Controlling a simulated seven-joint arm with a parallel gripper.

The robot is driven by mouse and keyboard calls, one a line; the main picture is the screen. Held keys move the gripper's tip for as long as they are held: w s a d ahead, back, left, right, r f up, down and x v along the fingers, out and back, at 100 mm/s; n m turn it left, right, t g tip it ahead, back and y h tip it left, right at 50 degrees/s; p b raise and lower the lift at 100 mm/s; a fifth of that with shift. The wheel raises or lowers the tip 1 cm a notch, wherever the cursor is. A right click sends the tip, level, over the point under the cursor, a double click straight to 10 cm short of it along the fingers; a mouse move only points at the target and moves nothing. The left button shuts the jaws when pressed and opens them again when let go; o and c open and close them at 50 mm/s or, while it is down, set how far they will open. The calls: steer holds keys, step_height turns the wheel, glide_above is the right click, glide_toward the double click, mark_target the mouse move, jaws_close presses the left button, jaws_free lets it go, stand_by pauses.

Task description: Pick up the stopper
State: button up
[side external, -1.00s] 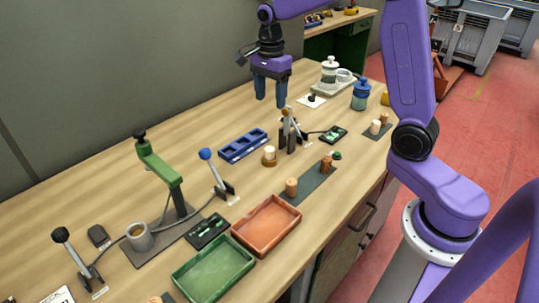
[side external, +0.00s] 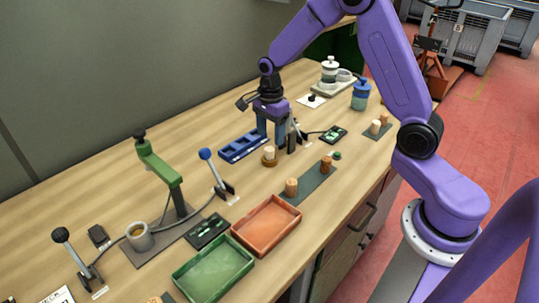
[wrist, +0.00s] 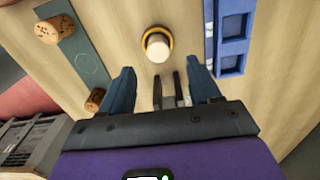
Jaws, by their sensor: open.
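A pale stopper (side external: 269,153) stands upright on a small round wooden base (side external: 269,162). In the wrist view the pale stopper (wrist: 158,47) sits inside a yellowish ring, ahead of the fingertips and between their lines. My gripper (side external: 271,138) is open and empty, its blue fingers pointing down just behind and above that stopper, apart from it. Two brown cork stoppers, one nearer (side external: 291,187) and one farther (side external: 326,165), stand on a grey-green strip (side external: 309,183). In the wrist view these corks (wrist: 47,30) are left of my gripper (wrist: 161,78).
A blue compartment tray (side external: 240,147) lies left of my gripper. A lever stand (side external: 294,137) is close on its right; dark prongs show between the fingers. Orange (side external: 267,224) and green (side external: 213,269) trays lie in front. More corks (side external: 375,127) stand at right.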

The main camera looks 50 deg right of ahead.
mark_target(269, 149)
steer(key=shift+a+f, duration=0.2)
steer(key=shift+f, duration=1.1)
steer(key=shift+a+f, duration=0.15)
steer(key=shift+f, duration=1.15)
jaws_close()
steer(key=shift+r, duration=0.1)
steer(key=shift+r, duration=0.45)
step_height(269, 149, up, 2)
steer(key=shift+r, duration=0.2)
steer(key=s+r, duration=0.9)
steer(key=s, duration=0.5)
steer(key=shift+a+r, duration=0.25)
steer(key=shift+r, duration=0.05)
